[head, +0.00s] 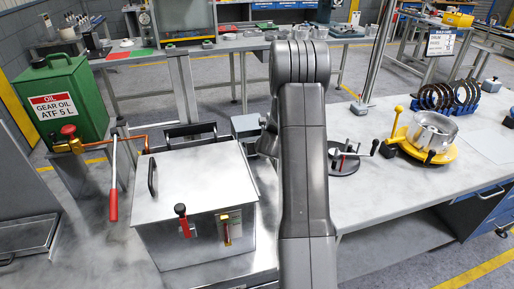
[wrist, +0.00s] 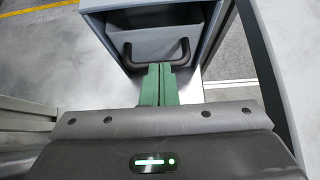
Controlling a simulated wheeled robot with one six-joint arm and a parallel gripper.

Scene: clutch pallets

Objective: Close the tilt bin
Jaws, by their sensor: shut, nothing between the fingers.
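The tilt bin (wrist: 155,24) shows at the top of the wrist view as a blue-grey box with a dark U-shaped handle (wrist: 184,50) on its front, between the walls of a housing (wrist: 215,22). Its exact tilt is hard to tell. My gripper (wrist: 160,68) has green fingers pressed together, empty, pointing at the bin front near the middle of the handle. Whether they touch it is unclear. In the head view a blue-grey box (head: 246,124), probably the bin's housing, is partly hidden behind my arm, which also hides my gripper.
A metal box with a lid (head: 195,180) and red latch stands on the left bench, beside a red-handled lever (head: 113,190) and a green oil can (head: 65,98). On the right bench (head: 400,195) are a black fixture (head: 343,160) and a yellow clutch stand (head: 440,152).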

